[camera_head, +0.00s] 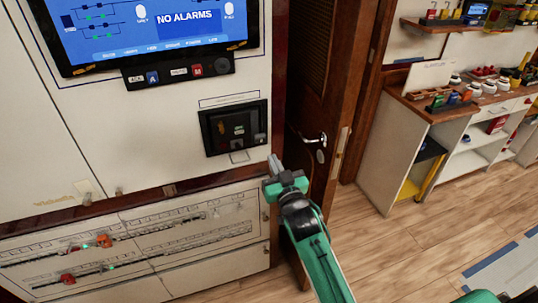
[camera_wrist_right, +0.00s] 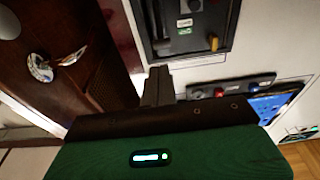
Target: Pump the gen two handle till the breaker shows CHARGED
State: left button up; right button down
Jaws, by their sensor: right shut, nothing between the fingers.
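The breaker unit (camera_head: 234,128) is a black-framed recess in the white panel, left of the door. Its labels and indicator are too small to read in the head view, and I cannot tell whether it shows CHARGED. The right wrist view shows part of the same black frame (camera_wrist_right: 185,50), with a small tan lever (camera_wrist_right: 213,43) and a green-and-white label (camera_wrist_right: 185,23). I cannot tell which part is the gen two handle. My right gripper (camera_head: 274,165) is shut and empty, to the lower right of the breaker and apart from it. My left gripper is out of view.
A brown door (camera_head: 320,100) with a lever handle (camera_head: 313,138) stands right beside my right gripper. Above the breaker is a screen (camera_head: 150,25) reading NO ALARMS. Open wooden floor (camera_head: 380,255) lies to the right.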

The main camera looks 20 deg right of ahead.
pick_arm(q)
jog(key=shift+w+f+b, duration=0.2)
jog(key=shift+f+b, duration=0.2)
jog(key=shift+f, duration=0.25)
pick_arm(e)
jog(key=s, duration=0.1)
jog(key=s+f, duration=0.1)
jog(key=s, duration=0.1)
jog(key=shift+s, duration=0.2)
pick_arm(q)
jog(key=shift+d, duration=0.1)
